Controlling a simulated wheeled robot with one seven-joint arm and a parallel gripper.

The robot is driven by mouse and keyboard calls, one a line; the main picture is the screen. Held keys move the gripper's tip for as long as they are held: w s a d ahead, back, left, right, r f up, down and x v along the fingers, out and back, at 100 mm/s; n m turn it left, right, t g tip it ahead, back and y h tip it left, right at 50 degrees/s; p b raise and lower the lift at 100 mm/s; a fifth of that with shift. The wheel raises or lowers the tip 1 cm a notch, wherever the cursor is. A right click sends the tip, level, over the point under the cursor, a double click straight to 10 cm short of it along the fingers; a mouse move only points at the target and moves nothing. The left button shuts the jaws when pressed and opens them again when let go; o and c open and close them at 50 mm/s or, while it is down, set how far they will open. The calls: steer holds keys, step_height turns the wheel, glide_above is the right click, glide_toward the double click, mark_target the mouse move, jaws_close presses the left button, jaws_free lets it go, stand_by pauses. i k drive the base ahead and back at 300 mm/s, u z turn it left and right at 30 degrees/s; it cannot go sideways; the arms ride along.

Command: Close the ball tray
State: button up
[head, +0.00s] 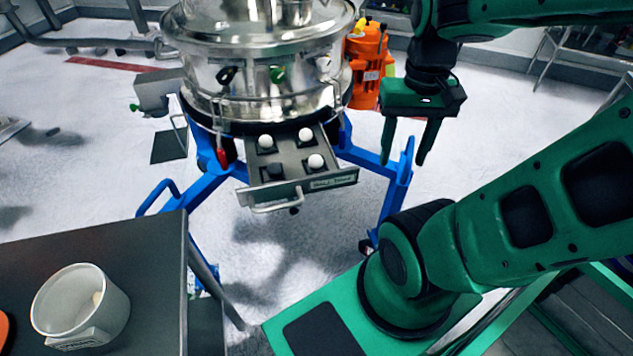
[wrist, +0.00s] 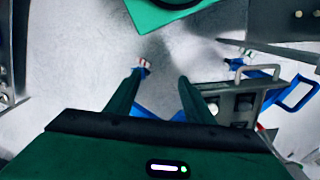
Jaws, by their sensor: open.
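The ball tray (head: 297,191) is a grey metal drawer pulled out from under the steel sifter (head: 262,75). In the wrist view the fingers (wrist: 160,80) are spread apart. The tray (wrist: 243,98) shows there to the right of the fingers, with its handle; its far part is cut off by the gripper body.
Blue legs (head: 385,180) hold the sifter on both sides of the tray. A dark table (head: 140,255) with a white cup (head: 80,305) stands at the front left. An orange unit (head: 367,65) is behind the gripper. The floor before the tray is clear.

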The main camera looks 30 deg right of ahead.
mark_target(295, 178)
steer(key=u, duration=0.75)
steer(key=k, duration=1.05)
steer(key=z, duration=0.6)
steer(key=i, duration=0.5)
